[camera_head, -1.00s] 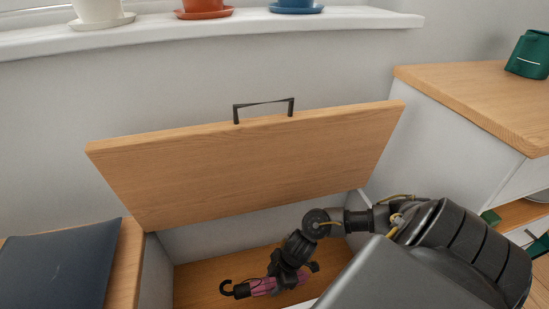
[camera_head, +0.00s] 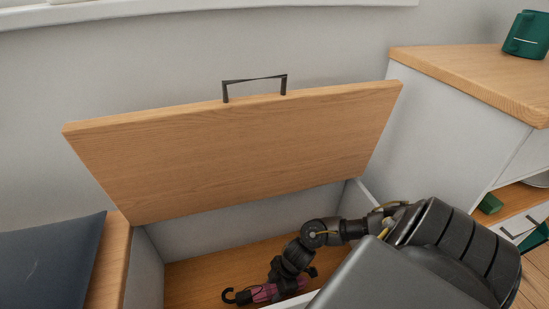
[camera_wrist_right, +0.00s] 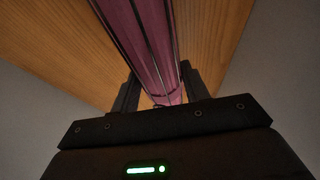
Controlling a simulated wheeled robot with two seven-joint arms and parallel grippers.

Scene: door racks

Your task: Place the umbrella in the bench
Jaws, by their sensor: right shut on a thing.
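The bench (camera_head: 145,268) stands with its wooden lid (camera_head: 240,150) raised and leaning back, its black handle at the top edge. The folded purple umbrella (camera_head: 265,293) with a black hooked handle is inside the bench, low over the wooden floor. My right gripper (camera_head: 281,285) reaches down into the bench and is shut on the umbrella. In the right wrist view the umbrella (camera_wrist_right: 145,40) runs between the fingers, with the wooden floor behind it. I cannot tell whether the umbrella touches the floor. The left gripper is not in view.
A dark cushion (camera_head: 50,262) lies on the bench top at the left. A wooden-topped cabinet (camera_head: 470,80) stands at the right with a green object (camera_head: 526,35) on it. The white windowsill (camera_head: 200,10) runs along the top. The bench floor left of the umbrella is clear.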

